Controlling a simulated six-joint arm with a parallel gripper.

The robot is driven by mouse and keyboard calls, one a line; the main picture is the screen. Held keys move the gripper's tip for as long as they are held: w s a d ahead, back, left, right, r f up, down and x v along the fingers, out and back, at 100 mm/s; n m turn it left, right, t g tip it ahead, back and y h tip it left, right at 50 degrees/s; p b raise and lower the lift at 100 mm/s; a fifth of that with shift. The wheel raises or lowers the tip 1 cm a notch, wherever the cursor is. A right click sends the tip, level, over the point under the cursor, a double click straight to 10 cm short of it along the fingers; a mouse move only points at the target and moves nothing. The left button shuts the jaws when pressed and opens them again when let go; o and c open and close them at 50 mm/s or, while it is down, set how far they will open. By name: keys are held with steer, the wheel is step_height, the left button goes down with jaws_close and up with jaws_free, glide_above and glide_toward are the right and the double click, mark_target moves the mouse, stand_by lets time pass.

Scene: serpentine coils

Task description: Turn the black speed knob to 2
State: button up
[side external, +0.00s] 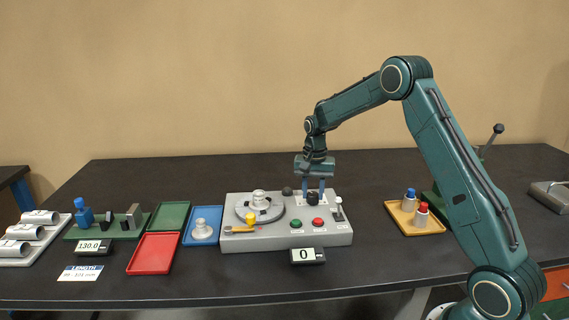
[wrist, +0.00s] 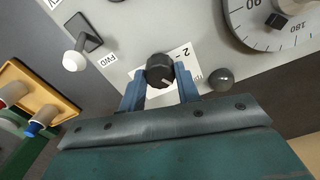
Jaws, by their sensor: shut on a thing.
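The black speed knob (wrist: 159,70) stands on the grey control panel, with a pale pointer mark on its top toward the lower right in the wrist view. A white label (wrist: 183,54) beside it shows a 2 and a short line. My gripper (wrist: 161,77) has its two blue fingers on either side of the knob, shut on it. In the side view my gripper (side external: 314,188) points down over the knob (side external: 313,199) at the back right of the panel. A small display (side external: 307,256) in front of the panel reads 0.
The panel (side external: 340,238) also carries a green button (side external: 296,224), a red button (side external: 318,222), a white-tipped lever (wrist: 76,59), a dark ball (wrist: 222,79) and a turntable (wrist: 285,38). A yellow tray (side external: 431,226) with bottles stands to the right.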

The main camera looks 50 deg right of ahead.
mark_target(313, 194)
steer(key=shift+n, duration=0.5)
steer(key=n, duration=1.1)
stand_by(0.5)
steer(key=o, duration=1)
steer(key=shift+c, duration=0.2)
steer(key=shift+r, duration=0.1)
step_height(313, 194, up, 14)
